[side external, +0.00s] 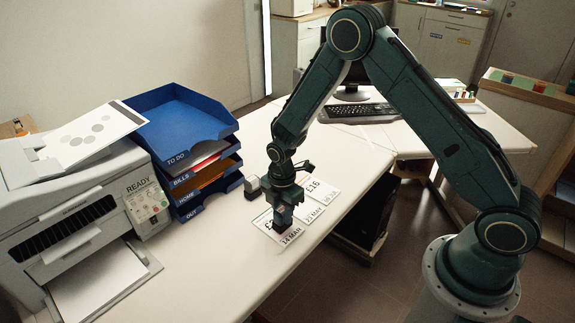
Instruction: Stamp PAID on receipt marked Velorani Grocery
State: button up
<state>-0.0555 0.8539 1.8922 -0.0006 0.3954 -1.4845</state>
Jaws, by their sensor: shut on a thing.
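My gripper (283,212) points down over the desk and is shut on a small dark block, seemingly a stamp (280,225), mostly hidden between the fingers. The block is over or on the nearest receipt (292,236), marked 14 MAR, and covers part of its price. I cannot tell whether it touches the paper. A middle receipt (311,212), marked 23 MAR, and a far receipt (322,188), marked £16, lie in a row behind it. No shop name is readable, so I cannot tell which is Velorani Grocery.
A small grey object (252,187) stands left of the receipts. Blue stacked trays (205,190) labelled TO DO, BILLS, HOME and OUT and a printer (85,215) fill the left. A keyboard (358,112) lies at the back. The front of the desk (215,270) is clear.

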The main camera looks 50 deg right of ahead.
jog(key=shift+r, duration=3)
